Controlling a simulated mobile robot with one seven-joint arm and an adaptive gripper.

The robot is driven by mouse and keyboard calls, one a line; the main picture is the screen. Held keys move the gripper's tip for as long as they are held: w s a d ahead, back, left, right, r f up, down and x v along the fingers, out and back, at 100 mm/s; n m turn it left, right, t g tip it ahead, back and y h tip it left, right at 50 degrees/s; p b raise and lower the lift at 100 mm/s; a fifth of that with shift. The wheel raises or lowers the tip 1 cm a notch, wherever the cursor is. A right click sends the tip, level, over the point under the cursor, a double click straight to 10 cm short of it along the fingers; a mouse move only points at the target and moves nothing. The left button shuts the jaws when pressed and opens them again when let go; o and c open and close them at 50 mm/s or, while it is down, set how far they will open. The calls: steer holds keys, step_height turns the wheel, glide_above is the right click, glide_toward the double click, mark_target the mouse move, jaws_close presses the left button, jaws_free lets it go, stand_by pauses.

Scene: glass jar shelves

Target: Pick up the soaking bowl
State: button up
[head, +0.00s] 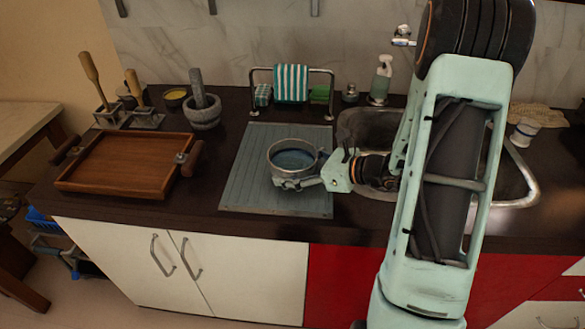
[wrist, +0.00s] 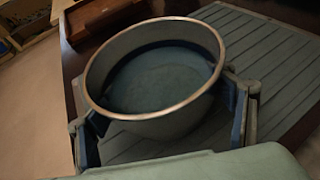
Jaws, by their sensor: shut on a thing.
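The soaking bowl (head: 292,160) is a round grey metal bowl with a shiny rim and bluish contents. In the head view it is over the grey ribbed drain mat (head: 249,184), left of the sink. My gripper (head: 300,183) is shut on the bowl. In the wrist view the bowl (wrist: 155,72) fills the middle, with gripper fingers (wrist: 165,118) on its left and right sides. The bowl looks roughly level. I cannot tell whether its base touches the mat.
A wooden tray (head: 128,187) lies to the left, with a stone mortar (head: 203,115) behind it. A metal rail with a striped towel (head: 291,83) stands behind the mat. A soap bottle (head: 381,80) stands behind the sink (head: 362,125). The mat's left part is clear.

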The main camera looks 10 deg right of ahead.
steer(key=shift+r, duration=0.55)
steer(key=s+d+r+p, duration=0.2)
steer(key=s+r, duration=0.9)
steer(key=s, duration=0.2)
steer(key=shift+s+d+r, duration=0.3)
steer(key=shift+s+d, duration=0.1)
steer(key=o, duration=0.9)
steer(key=c, duration=1.3)
steer(key=shift+c, duration=0.2)
